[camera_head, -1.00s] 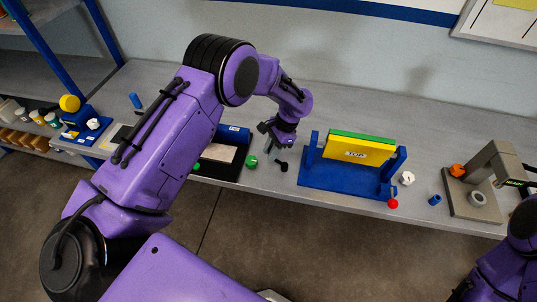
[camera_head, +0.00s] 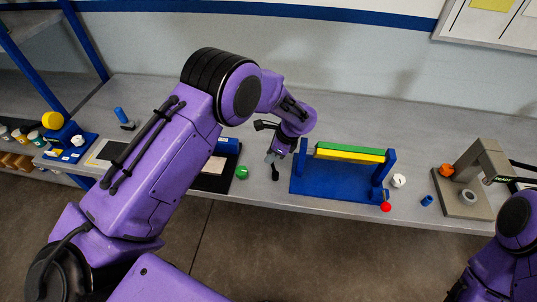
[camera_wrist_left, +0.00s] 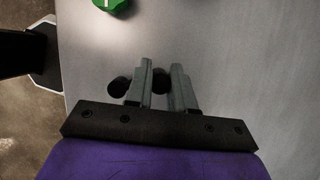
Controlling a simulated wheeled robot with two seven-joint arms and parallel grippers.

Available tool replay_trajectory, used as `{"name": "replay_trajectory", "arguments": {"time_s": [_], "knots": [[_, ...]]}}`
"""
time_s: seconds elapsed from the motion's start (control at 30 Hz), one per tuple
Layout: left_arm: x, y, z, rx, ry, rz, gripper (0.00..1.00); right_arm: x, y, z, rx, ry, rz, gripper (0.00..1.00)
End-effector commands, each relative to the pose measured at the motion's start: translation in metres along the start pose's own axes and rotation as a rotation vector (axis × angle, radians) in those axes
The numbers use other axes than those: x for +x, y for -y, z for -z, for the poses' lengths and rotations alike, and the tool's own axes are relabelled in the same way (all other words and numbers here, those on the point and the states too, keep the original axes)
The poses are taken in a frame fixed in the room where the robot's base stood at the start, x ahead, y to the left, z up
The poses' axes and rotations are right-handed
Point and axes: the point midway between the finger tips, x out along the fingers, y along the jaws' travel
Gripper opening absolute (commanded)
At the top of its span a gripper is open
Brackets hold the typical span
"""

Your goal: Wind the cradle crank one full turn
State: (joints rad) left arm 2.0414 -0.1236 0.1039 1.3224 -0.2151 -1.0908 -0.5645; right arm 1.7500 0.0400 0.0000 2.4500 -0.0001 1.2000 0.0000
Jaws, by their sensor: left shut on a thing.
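The blue cradle (camera_head: 335,188) stands on the bench, with a flat panel (camera_head: 348,153) between its two posts. The panel is seen nearly edge-on, green above and yellow below; no label shows. My left gripper (camera_head: 271,159) is just left of the cradle's left post, its fingers pointing down and shut on the crank, whose grip is mostly hidden between them. A black knob end (camera_head: 275,174) shows below the fingers. In the left wrist view the grey fingers (camera_wrist_left: 163,68) are close together, with dark round crank parts (camera_wrist_left: 119,87) beside and between them. My right gripper is out of view.
A green knob (camera_head: 242,172) lies left of my left gripper, by a black tray (camera_head: 212,184). A red ball (camera_head: 386,207), white knob (camera_head: 398,180) and blue cylinder (camera_head: 427,200) are right of the cradle. A grey press (camera_head: 462,202) stands farther right.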

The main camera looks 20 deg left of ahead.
Motion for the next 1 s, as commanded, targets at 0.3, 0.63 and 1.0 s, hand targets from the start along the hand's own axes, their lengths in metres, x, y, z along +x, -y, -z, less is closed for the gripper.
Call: {"name": "replay_trajectory", "arguments": {"time_s": [0.3,0.63,1.0], "knots": [[-0.0002,-0.0007,0.0044,0.039,-0.004,0.013,0.0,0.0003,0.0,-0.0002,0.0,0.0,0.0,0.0],[0.0,-0.0009,0.0046,0.039,-0.005,0.012,0.29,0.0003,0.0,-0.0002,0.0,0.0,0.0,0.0],[-0.0016,0.0002,0.0018,0.036,-0.002,0.014,0.49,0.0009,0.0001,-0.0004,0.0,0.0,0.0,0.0]]}}
